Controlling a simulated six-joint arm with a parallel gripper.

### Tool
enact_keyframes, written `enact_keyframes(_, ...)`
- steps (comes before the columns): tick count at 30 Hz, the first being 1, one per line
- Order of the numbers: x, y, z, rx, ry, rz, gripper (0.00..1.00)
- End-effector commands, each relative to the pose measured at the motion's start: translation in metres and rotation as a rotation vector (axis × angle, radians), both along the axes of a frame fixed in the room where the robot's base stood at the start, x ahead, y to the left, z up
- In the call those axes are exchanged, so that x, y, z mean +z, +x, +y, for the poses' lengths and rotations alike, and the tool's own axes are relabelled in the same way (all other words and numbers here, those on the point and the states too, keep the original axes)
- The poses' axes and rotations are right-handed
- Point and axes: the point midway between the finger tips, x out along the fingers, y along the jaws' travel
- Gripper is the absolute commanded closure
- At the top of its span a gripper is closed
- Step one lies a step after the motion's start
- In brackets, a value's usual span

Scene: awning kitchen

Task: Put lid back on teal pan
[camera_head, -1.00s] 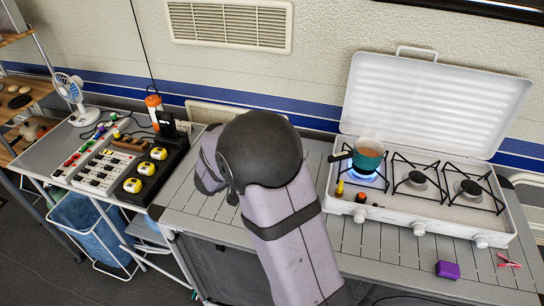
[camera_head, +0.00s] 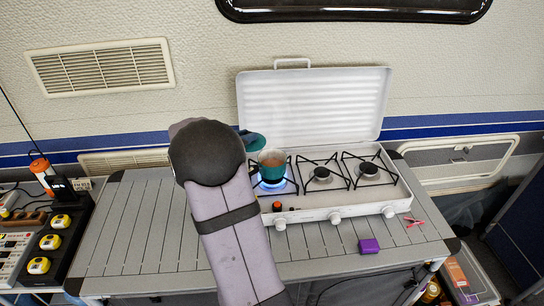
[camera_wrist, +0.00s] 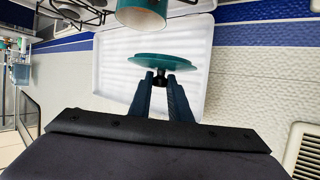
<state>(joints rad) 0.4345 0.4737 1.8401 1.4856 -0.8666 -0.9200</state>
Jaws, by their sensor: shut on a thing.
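The teal pan (camera_head: 272,168) sits on the left burner of the white stove, over a blue flame, and its top is uncovered. It also shows at the top of the wrist view (camera_wrist: 142,18). The teal lid (camera_wrist: 162,61) is in the air, apart from the pan. My gripper (camera_wrist: 160,79) is shut on the dark knob of the lid. In the head view the lid (camera_head: 254,140) shows just left of and behind the pan, partly hidden by my arm. My fingers and the pan's handle are hidden there.
The stove's raised white cover (camera_head: 315,105) stands behind the burners. Two burners (camera_head: 321,174) to the right are empty. A purple box (camera_head: 369,246) and a pink clip (camera_head: 413,222) lie in front. Yellow tape measures (camera_head: 49,242) are at far left. The slatted table's left half is bare.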

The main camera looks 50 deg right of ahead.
Motion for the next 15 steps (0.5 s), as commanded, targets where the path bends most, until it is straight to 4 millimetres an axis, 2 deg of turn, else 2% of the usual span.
enact_keyframes(1,0.007,-0.009,-0.017,-0.025,-0.003,-0.002,1.00)
enact_keyframes(6,0.018,-0.028,-0.051,-0.068,-0.008,-0.001,1.00)
enact_keyframes(10,0.022,-0.036,-0.063,-0.084,-0.011,0.001,1.00)
enact_keyframes(15,0.022,-0.038,-0.066,-0.088,-0.011,0.002,1.00)
